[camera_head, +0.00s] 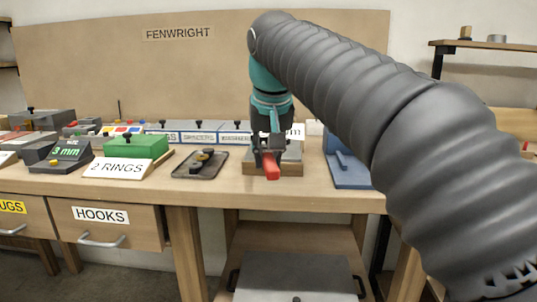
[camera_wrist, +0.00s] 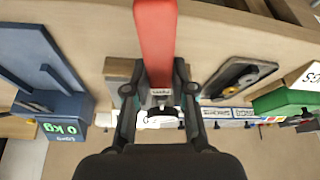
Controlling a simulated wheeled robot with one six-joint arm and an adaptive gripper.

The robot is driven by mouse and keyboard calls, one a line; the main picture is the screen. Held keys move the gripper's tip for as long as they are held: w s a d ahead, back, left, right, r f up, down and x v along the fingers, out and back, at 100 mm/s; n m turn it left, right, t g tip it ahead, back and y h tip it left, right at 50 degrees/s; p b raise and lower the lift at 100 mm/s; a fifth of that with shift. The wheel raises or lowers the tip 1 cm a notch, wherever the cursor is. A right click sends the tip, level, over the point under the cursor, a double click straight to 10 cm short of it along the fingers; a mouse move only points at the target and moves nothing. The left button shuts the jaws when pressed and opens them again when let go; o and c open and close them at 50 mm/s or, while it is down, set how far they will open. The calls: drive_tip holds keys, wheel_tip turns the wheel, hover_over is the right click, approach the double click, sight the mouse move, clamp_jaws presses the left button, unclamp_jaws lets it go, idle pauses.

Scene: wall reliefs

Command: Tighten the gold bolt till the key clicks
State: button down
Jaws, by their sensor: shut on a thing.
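My gripper (camera_head: 268,152) points down over the bench and is shut on a red-handled tool, which I take to be the key (camera_head: 271,168). In the wrist view the red handle (camera_wrist: 155,40) runs up the picture from between the fingers (camera_wrist: 158,88). A grey metal block on a wooden base (camera_head: 291,163) sits right beneath and behind the gripper. It also shows in the wrist view (camera_wrist: 118,69). The gold bolt is not visible; my gripper and the key hide the middle of the block. I cannot tell whether the key sits on it.
A dark tray (camera_head: 183,171) with a black and gold piece lies left of the block. A blue scale (camera_head: 347,172) reading 0 kg in the wrist view (camera_wrist: 60,72) stands right. A green box (camera_head: 136,147) and labelled bins (camera_head: 197,133) fill the left and back.

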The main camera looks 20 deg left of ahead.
drive_tip(key=shift+s+a+m+h+p, duration=0.3)
drive_tip(key=shift+a+m+p, duration=0.2)
drive_tip(key=shift+a+m, duration=0.25)
idle(1.2)
drive_tip(key=shift+s+a+m+h, duration=0.2)
drive_tip(key=shift+a+m+h, duration=0.3)
drive_tip(key=shift+a+m, duration=0.85)
idle(2.5)
drive_tip(key=shift+d, duration=0.15)
drive_tip(key=shift+w+d+n+y, duration=0.1)
drive_tip(key=shift+d+n+y, duration=0.2)
drive_tip(key=shift+d+n, duration=0.45)
drive_tip(key=shift+r, duration=2.5)
